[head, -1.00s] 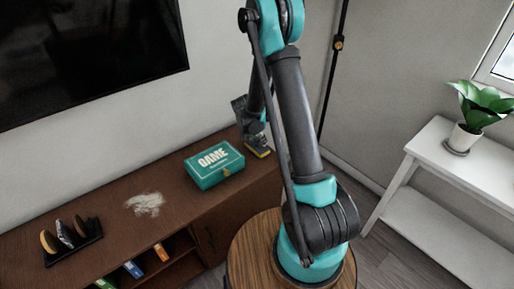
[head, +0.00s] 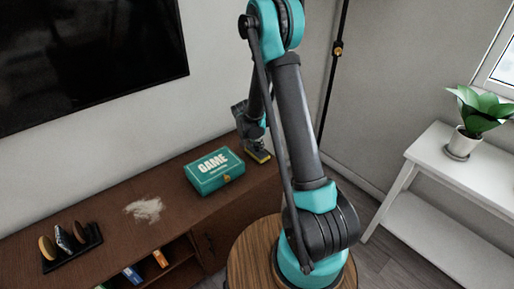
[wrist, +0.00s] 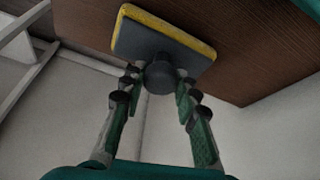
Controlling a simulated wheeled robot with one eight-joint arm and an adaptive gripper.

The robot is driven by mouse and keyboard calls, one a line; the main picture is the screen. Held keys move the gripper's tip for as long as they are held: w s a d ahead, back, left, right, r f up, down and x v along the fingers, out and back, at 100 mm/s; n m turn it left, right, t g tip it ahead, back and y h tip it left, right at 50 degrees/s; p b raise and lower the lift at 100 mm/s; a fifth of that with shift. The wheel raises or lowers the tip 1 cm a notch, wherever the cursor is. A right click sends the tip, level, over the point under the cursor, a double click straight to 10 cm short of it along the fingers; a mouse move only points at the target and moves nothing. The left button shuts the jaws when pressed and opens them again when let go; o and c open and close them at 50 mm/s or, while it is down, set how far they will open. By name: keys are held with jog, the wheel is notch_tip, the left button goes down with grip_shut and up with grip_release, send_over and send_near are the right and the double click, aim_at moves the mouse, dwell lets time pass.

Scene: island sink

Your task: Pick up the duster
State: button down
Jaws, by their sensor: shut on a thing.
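The duster (wrist: 160,40) is a grey pad with a yellow edge and a round dark knob, at the top middle of the wrist view. My gripper (wrist: 158,78) has its two fingers on either side of the knob and is shut on it. In the head view the duster (head: 259,157) shows as a small yellow-edged pad under my gripper (head: 253,146), near the right end of the brown cabinet. The arm partly hides that end. I cannot tell whether the pad touches the cabinet top.
The brown cabinet (head: 110,231) carries a teal game box (head: 218,181) just left of the duster, a pale dust patch (head: 144,208) and a dark rack (head: 75,258) with several round items. A television (head: 80,55) hangs above. A white table (head: 440,152) with a plant (head: 480,112) stands right.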

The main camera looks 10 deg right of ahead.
notch_tip(320, 180, up, 20)
dwell(0.5)
